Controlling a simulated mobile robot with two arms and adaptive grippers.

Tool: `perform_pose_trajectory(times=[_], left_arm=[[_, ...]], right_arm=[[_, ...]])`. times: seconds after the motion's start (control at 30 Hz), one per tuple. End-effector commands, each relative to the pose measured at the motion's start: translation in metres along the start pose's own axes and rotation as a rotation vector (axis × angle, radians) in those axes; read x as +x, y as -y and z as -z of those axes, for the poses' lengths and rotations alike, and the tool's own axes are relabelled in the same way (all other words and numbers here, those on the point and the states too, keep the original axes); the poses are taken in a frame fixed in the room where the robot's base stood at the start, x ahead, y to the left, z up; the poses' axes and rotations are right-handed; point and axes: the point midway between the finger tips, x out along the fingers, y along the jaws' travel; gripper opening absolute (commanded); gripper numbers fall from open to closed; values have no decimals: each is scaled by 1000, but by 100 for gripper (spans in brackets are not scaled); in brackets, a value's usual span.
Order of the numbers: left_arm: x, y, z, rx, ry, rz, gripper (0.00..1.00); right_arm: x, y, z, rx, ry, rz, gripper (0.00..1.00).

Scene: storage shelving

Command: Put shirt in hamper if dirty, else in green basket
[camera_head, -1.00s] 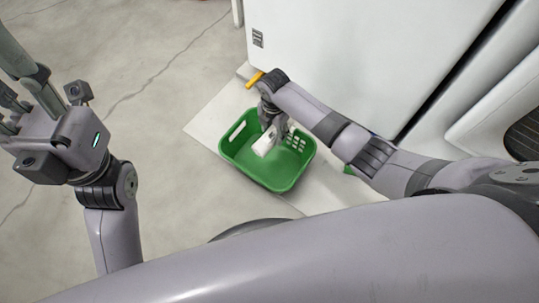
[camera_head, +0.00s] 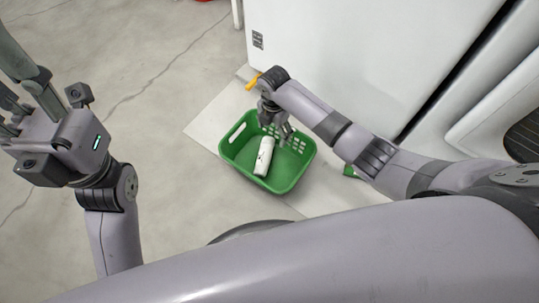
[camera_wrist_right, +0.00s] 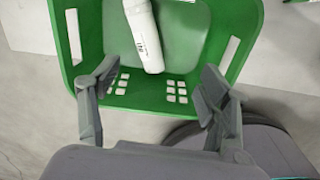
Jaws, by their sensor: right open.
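A white rolled bundle (camera_head: 264,156), which I take for the shirt, lies in the green basket (camera_head: 229,158) on the floor. It has a small dark mark; I cannot tell from these frames whether that is dirt or a print. It also shows in the right wrist view (camera_wrist_right: 143,35), inside the basket (camera_wrist_right: 240,22). My right gripper (camera_head: 283,138) is over the basket's right part, open, empty and apart from the bundle; its spread fingers show in the wrist view (camera_wrist_right: 152,88). My left gripper (camera_head: 12,112) is at the left edge, away from the basket, partly cut off. No hamper is visible.
The basket stands on a pale mat (camera_head: 207,127) before a large white cabinet-like body (camera_head: 340,50). A small green thing (camera_head: 349,171) is partly hidden by my right arm. Concrete floor (camera_head: 160,50) at the left is clear. A red edge (camera_head: 205,1) shows at the top.

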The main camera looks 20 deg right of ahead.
Motion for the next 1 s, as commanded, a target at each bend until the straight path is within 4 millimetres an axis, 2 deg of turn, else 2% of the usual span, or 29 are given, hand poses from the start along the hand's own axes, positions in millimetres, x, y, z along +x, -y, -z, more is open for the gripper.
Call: perform_pose_trajectory(times=[0.3, 0.5, 0.7, 1.0], left_arm=[[0, 0, 0, 0, -2, 0, 40], [0, 0, 0, 0, -2, 0, 40], [0, 0, 0, 0, -2, 0, 40], [0, 0, 0, 0, -3, 0, 40]], right_arm=[[-69, -1, -1, -2, 3, -6, 70], [-97, -1, 0, -1, 2, -3, 70], [-105, 0, 0, -1, 1, -1, 70], [-105, 0, 0, -1, 1, -1, 70]])
